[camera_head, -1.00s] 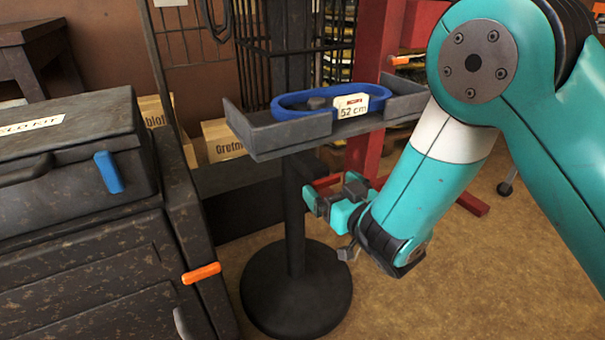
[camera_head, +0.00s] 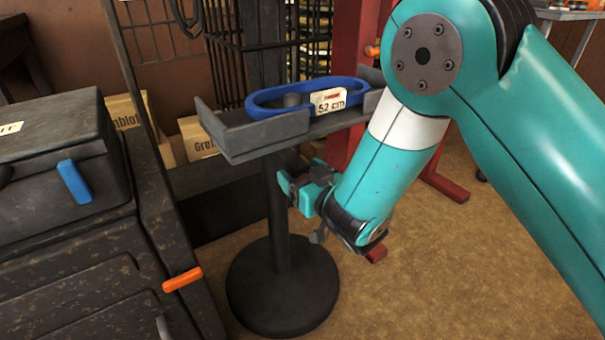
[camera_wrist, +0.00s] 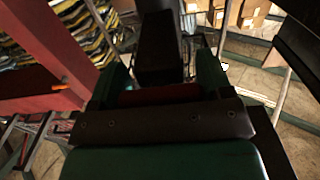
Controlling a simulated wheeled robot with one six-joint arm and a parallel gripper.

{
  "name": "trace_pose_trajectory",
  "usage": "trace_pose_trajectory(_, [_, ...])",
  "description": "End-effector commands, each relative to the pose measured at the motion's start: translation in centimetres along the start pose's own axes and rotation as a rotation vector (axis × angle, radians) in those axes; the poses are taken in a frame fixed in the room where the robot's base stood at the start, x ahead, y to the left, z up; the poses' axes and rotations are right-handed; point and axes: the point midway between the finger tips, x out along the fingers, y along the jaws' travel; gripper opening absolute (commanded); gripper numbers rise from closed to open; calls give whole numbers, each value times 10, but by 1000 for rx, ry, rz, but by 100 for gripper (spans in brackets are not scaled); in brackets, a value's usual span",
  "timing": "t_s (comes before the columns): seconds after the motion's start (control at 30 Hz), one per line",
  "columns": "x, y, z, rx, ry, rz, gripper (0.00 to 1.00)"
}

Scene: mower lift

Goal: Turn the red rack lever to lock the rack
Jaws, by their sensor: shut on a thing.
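My gripper (camera_head: 300,185) is beside the black post of the tray stand, below the grey tray, in the head view. In the wrist view my gripper (camera_wrist: 160,85) has a dark green finger on each side of a red bar, which appears to be the red rack lever (camera_wrist: 158,95). It is shut on this lever. The lever is mostly hidden behind my gripper's own parts, and its angle cannot be told. In the head view my gripper and arm hide it.
The grey tray (camera_head: 240,142) holds a blue belt (camera_head: 268,101) labelled 52 cm. Its stand has a round black base (camera_head: 283,300). A dark cabinet (camera_head: 70,270) with an orange handle (camera_head: 182,279) stands left. A red frame (camera_head: 362,60) is behind my arm. Floor at front right is clear.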

Motion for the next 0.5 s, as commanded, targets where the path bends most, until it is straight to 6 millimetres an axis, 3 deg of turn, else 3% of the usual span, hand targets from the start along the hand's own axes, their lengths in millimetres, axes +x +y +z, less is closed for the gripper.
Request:
trace_pose_trajectory(0.27, [-1,0,0,-57,0,-1,49])
trace_pose_trajectory(0.5, [-2,1,1,-216,-1,-1,49])
